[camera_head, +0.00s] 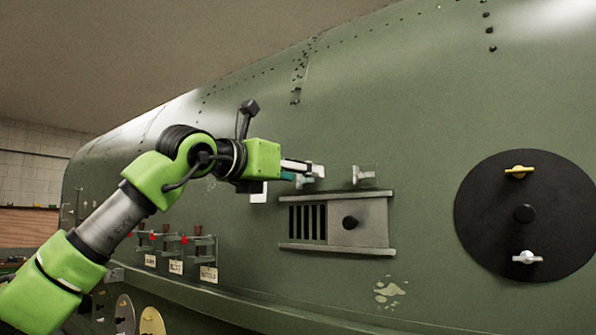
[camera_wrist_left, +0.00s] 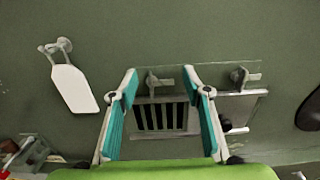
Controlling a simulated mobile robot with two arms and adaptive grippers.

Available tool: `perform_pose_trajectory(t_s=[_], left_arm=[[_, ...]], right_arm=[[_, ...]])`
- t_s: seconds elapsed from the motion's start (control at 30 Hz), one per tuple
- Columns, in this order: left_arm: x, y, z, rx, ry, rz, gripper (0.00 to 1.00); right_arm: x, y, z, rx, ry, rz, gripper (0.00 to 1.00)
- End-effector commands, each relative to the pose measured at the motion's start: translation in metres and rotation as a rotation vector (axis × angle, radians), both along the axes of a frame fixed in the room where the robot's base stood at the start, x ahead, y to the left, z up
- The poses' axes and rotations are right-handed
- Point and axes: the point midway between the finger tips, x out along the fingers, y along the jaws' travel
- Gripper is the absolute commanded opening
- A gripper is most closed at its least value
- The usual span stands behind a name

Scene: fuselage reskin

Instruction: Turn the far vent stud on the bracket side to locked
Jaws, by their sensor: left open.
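My left gripper (camera_head: 316,171) is open in front of the fuselage skin, just above the vent. In the left wrist view its two teal-padded fingers (camera_wrist_left: 160,74) stand either side of one grey vent stud (camera_wrist_left: 153,82). Whether they touch it cannot be told. In the head view this stud is largely hidden by the gripper. The other vent stud (camera_head: 364,176) sits to the right on a small clear plate, and also shows right of the fingers in the left wrist view (camera_wrist_left: 240,77). The vent (camera_head: 337,221) has a slotted grille and a sliding plate with a black knob. My right gripper is out of view.
A white tag (camera_wrist_left: 74,88) hangs from a hook left of the gripper. Labelled brackets with red parts (camera_head: 175,240) stand lower left. A round black panel (camera_head: 525,245) with a yellow and a white wing stud is at right.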

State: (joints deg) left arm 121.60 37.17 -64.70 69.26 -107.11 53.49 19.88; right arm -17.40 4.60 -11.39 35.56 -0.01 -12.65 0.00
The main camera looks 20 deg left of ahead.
Motion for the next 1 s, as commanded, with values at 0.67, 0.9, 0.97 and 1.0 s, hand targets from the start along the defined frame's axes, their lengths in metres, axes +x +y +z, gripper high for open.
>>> perform_pose_trajectory(t_s=[0.67,0.9,0.97,1.0], left_arm=[[-0.0009,-0.0008,-0.0010,0.064,-0.024,0.000,0.06],[-0.0014,-0.0028,-0.0044,0.220,-0.079,-0.001,0.06],[-0.0016,-0.0032,-0.0053,0.271,-0.097,-0.001,0.06],[-0.0017,-0.0033,-0.0056,0.306,-0.111,0.000,0.06]], right_arm=[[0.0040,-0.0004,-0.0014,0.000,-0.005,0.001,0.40],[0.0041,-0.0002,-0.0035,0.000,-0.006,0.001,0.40],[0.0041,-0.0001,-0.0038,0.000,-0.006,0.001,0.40],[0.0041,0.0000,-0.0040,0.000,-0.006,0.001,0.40]])
